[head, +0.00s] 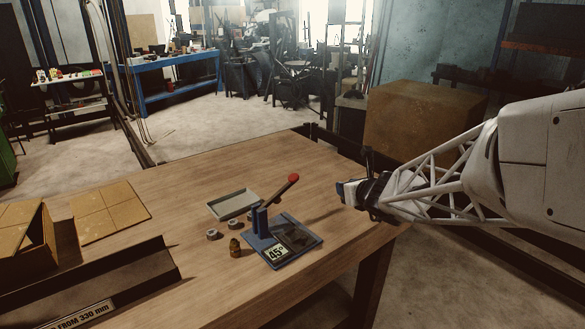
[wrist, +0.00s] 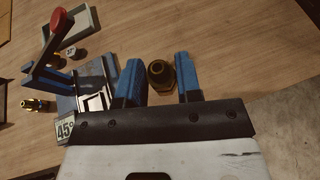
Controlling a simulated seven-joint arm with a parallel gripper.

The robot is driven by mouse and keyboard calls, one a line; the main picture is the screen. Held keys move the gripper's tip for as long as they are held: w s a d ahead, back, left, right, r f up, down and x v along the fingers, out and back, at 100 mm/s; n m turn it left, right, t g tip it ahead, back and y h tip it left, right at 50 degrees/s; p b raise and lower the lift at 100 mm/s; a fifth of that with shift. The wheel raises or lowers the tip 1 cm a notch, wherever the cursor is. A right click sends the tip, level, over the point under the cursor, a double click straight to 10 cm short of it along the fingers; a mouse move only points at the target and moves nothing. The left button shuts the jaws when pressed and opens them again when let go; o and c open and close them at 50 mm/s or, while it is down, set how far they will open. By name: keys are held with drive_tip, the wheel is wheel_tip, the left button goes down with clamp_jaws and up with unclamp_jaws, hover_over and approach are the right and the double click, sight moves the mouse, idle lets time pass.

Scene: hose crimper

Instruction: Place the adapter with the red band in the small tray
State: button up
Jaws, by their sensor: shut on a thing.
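My gripper (head: 346,192) is raised at the right side of the table, right of the crimper. In the wrist view my blue fingers (wrist: 158,80) are shut on a dark brass adapter (wrist: 160,73), which has a round opening. I cannot make out a red band on it. In the head view I cannot tell the adapter from the fingers. The small tray (head: 233,204) is grey, shallow and looks empty, behind the crimper and left of my gripper. It also shows at the top left of the wrist view (wrist: 88,23).
The blue crimper (head: 262,239) with its red-knobbed lever and 45° plate stands between tray and gripper. A cardboard sheet (head: 110,211), open box (head: 27,237) and dark channel (head: 95,280) are further left.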

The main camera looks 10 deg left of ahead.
drive_tip(key=w+d+m+t+h, duration=0.2)
drive_tip(key=w+d+m+h, duration=0.3)
drive_tip(key=w+d, duration=0.75)
drive_tip(key=w+r+m+h, duration=0.2)
drive_tip(key=w+r, duration=0.2)
drive_tip(key=r, duration=0.2)
drive_tip(key=s+a+r+m+h, duration=0.1)
drive_tip(key=a+r, duration=0.2)
drive_tip(key=a, duration=0.4)
drive_tip(key=s+a+r+m+h, duration=0.1)
drive_tip(key=s+a+r+h, duration=0.15)
drive_tip(key=a, duration=0.35)
drive_tip(key=s+a+f+m, duration=0.1)
drive_tip(key=s+a+f, duration=0.2)
drive_tip(key=a, duration=0.5)
drive_tip(key=s+a+f+g+h, duration=0.1)
drive_tip(key=s+a+f, duration=0.25)
drive_tip(key=a, duration=0.35)
drive_tip(key=s+a+f+m, duration=0.1)
drive_tip(key=s+a+f, duration=0.25)
drive_tip(key=a, duration=0.45)
drive_tip(key=shift+s+a+f+m+g+h, duration=0.45)
drive_tip(key=shift+s+a+f+m+h, duration=0.45)
drive_tip(key=shift+s, duration=1.25)
drive_tip(key=shift+s+a+f+m+g+h, duration=0.45)
drive_tip(key=shift+s+a+f, duration=0.7)
drive_tip(key=shift+s, duration=1)
drive_tip(key=shift+s+a+f+m+g+h, duration=0.55)
drive_tip(key=shift+s+a+f+h, duration=0.4)
drive_tip(key=shift+s, duration=1.2)
